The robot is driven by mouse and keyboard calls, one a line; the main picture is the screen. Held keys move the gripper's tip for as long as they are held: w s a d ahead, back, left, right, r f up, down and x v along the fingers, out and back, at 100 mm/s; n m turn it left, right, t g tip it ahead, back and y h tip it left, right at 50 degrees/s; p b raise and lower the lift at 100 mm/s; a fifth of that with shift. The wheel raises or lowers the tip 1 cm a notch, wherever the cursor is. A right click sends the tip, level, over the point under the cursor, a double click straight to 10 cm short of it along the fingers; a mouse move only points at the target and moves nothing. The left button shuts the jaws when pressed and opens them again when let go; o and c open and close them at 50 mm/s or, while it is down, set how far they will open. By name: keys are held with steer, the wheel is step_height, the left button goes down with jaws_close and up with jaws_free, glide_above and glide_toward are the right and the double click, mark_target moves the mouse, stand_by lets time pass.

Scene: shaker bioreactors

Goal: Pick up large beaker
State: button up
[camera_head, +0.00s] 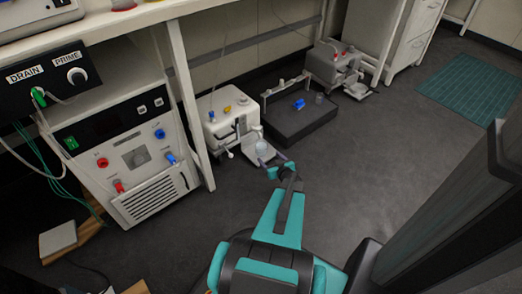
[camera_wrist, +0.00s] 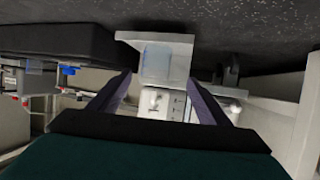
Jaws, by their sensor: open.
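A clear, pale beaker (camera_head: 262,147) stands on the small light plate at the front of a white machine (camera_head: 222,108) on the floor. In the wrist view, a translucent bluish shape that looks like this beaker (camera_wrist: 158,56) is ahead, between the finger lines. My gripper (camera_head: 280,166) is just right of and in front of the beaker. In the wrist view its two grey-purple fingers (camera_wrist: 160,80) are apart with nothing held. The exact gap to the beaker is hard to judge. A smaller clear vessel (camera_head: 319,98) stands on the black platform.
The black platform (camera_head: 300,124) with a blue item (camera_head: 299,104) is right of the white machine; its dark slab (camera_wrist: 60,42) fills the wrist view's upper left. A table leg (camera_head: 190,105) and control unit (camera_head: 135,150) stand to the left. Floor to the right is open.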

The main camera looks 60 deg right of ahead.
mark_target(264, 151)
steer(key=b+x, duration=0.2)
steer(key=x, duration=0.5)
steer(key=shift+d+f+b, duration=0.1)
steer(key=shift+f+b, duration=0.1)
steer(key=shift+b, duration=0.1)
steer(key=shift+w+d+f, duration=0.1)
steer(key=shift+w+d, duration=0.2)
steer(key=shift+w, duration=0.2)
steer(key=shift+s+f+b+x, duration=0.1)
steer(key=shift+f+b+x, duration=0.05)
steer(key=shift+b+x, duration=0.55)
steer(key=shift+s+f+b+x, duration=0.1)
steer(key=shift+s+b+x, duration=0.05)
steer(key=shift+b+x, duration=0.95)
steer(key=shift+x, duration=0.9)
steer(key=shift+d+r, duration=0.15)
steer(key=shift+r, duration=0.05)
